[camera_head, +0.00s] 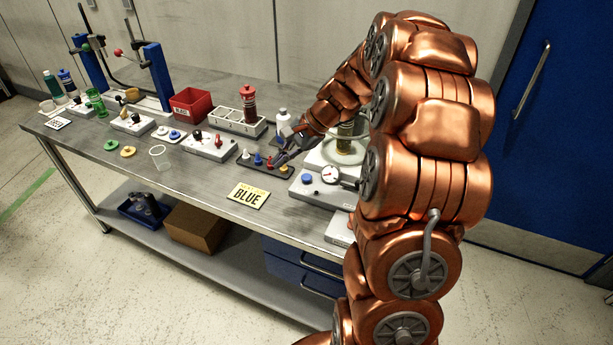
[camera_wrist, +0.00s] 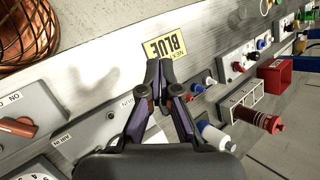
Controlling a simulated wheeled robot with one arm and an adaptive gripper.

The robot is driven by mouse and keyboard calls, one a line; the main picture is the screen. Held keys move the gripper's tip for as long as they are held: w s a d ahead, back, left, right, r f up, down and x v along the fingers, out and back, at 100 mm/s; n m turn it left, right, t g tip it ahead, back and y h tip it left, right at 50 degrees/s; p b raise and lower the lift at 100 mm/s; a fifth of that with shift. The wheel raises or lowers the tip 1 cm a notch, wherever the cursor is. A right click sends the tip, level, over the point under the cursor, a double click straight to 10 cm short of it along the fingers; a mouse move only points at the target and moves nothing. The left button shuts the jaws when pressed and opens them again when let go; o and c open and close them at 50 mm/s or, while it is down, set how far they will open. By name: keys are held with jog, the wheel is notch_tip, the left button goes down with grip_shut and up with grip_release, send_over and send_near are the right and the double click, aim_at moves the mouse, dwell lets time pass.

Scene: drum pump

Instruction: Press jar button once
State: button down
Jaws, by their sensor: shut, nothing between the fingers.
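My gripper (camera_head: 279,160) is shut and empty, its tips together in the wrist view (camera_wrist: 160,64). In the head view it is above a dark strip (camera_head: 242,161) of small coloured pieces: white, blue (camera_head: 258,159), red and yellow. A yellow card reading BLUE (camera_head: 249,196) lies in front of the strip; it shows upside down beyond my fingertips (camera_wrist: 165,46). A glass jar with amber contents (camera_head: 344,152) stands at the right, partly hidden by my arm. A grey box with a blue round button (camera_head: 307,178) and a gauge (camera_head: 330,174) is in front of it. I cannot tell which button is the jar's.
A pale rack (camera_head: 237,123) holding a dark red-topped bottle (camera_head: 248,100) stands behind the strip. A red bin (camera_head: 188,106), a switch box (camera_head: 209,146) and a clear cup (camera_head: 160,157) are farther left.

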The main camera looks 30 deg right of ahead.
aim_at(308, 177)
jog(key=w+d+f+m+t, duration=0.1)
jog(key=w+d+m, duration=0.1)
jog(key=d, duration=0.3)
jog(key=w+d+f+m+t, duration=0.1)
jog(key=w+d+m, duration=0.1)
jog(key=d, duration=0.4)
jog(key=shift+f+t, duration=0.25)
jog(key=shift+t, duration=0.05)
jog(key=shift+w+d+f, duration=0.1)
jog(key=shift+f+b, duration=2.5)
jog(key=shift+f, duration=1.85)
jog(key=shift+f, duration=0.1)
jog(key=shift+f, duration=0.3)
jog(key=shift+f+b, duration=0.45)
jog(key=shift+f, duration=0.05)
jog(key=shift+r, duration=0.1)
jog(key=shift+r+p, duration=0.6)
jog(key=shift+r, duration=0.3)
